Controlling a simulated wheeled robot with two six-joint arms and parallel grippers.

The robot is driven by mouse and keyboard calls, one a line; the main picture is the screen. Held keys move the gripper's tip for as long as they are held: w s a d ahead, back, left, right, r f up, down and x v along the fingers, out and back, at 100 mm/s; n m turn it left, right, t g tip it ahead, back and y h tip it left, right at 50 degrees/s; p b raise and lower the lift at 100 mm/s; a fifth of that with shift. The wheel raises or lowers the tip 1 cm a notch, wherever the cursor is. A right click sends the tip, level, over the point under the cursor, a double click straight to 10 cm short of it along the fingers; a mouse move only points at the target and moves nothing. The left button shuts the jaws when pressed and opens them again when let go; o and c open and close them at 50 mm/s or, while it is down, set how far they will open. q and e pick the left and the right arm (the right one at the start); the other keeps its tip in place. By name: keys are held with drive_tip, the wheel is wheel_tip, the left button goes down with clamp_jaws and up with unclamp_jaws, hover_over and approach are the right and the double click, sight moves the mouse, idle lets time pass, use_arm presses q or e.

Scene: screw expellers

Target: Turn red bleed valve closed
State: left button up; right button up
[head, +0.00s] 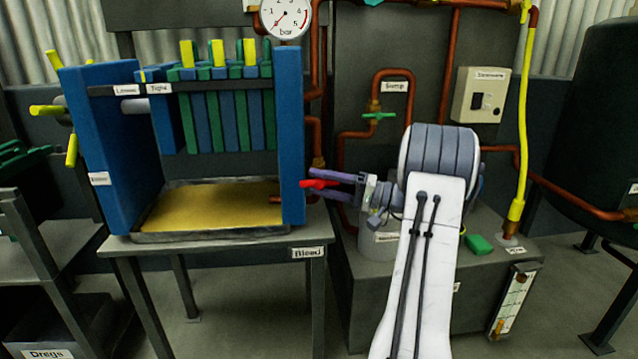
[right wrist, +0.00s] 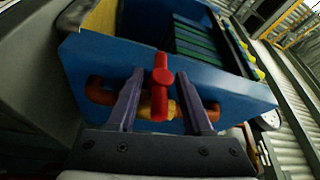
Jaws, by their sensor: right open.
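The red bleed valve (head: 318,184) is on the right side of the blue filter press, above the "Bleed" label. In the right wrist view its red handle (right wrist: 162,85) stands upright in the picture, in front of a copper pipe with a brass body. My right gripper (head: 335,185) is open, with its purple fingers pointing left at the valve. In the right wrist view the fingers (right wrist: 162,95) stand on either side of the red handle, with a gap on each side. My left gripper is not in view.
The blue press frame (head: 292,145) stands on a grey table (head: 230,245) with a yellowish tray (head: 215,205). A pressure gauge (head: 285,18) is above. Copper pipes (head: 340,150) run close behind my right arm. A green handle (head: 379,116) is above the gripper.

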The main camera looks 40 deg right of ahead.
drive_tip(key=p+v, duration=0.2)
drive_tip(key=v, duration=0.8)
drive_tip(key=shift+s+d, duration=0.1)
drive_tip(key=shift+s, duration=0.05)
